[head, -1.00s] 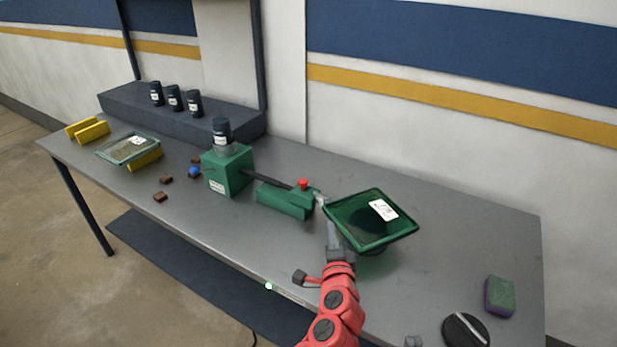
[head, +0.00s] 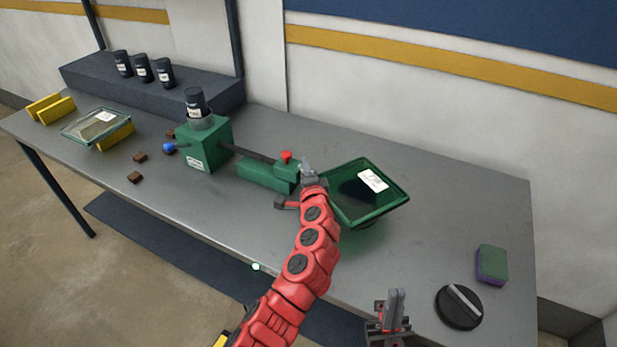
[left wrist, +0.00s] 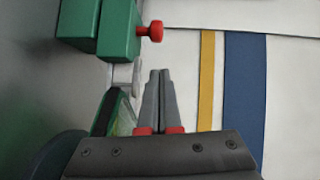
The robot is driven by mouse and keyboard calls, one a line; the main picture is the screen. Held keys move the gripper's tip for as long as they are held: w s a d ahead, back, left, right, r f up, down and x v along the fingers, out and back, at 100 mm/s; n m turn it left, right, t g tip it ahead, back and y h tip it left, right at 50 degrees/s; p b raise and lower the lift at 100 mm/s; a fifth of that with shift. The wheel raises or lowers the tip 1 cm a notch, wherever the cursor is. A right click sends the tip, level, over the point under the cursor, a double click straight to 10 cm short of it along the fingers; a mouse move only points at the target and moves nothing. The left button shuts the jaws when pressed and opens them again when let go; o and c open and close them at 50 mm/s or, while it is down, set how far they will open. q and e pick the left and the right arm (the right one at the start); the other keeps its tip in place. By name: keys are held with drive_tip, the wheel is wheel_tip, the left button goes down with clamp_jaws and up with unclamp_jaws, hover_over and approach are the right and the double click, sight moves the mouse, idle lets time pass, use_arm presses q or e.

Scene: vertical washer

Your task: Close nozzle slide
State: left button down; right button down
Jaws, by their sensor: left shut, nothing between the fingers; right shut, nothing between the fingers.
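The washer is a green box (head: 205,143) with a dark bottle (head: 195,103) on top. A dark rod (head: 250,152) runs right from it to a green block (head: 262,177) with a red knob (head: 286,156), the apparent nozzle slide. A stretch of rod shows between box and block. The block (left wrist: 118,30) and red knob (left wrist: 152,31) show at the upper left in the left wrist view. My left gripper (head: 307,172) is shut and empty at the block's right end; its fingers (left wrist: 158,95) are together. Contact cannot be told. My right gripper (head: 396,302) is shut near the front edge.
A green tray (head: 400,198) with a white label stands just right of my left gripper. A sponge (head: 492,264) and black disc (head: 452,308) lie at right. Brown pieces (head: 135,177), a glass-like tray (head: 70,128) and yellow blocks (head: 58,110) are at left.

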sight(274, 166)
use_arm(q)
drive_tip(key=shift+w+a+f, duration=0.15)
drive_tip(key=shift+w+a, duration=0.4)
drive_tip(key=shift+a, duration=0.25)
drive_tip(key=shift+w+a+f, duration=0.1)
drive_tip(key=shift+w+a, duration=0.4)
drive_tip(key=shift+a, duration=0.25)
drive_tip(key=w+a, duration=0.1)
drive_tip(key=a, duration=0.1)
drive_tip(key=w+a, duration=0.2)
drive_tip(key=a, duration=0.1)
drive_tip(key=shift+w+a, duration=0.1)
drive_tip(key=shift+a, duration=0.2)
drive_tip(key=shift+r, duration=0.1)
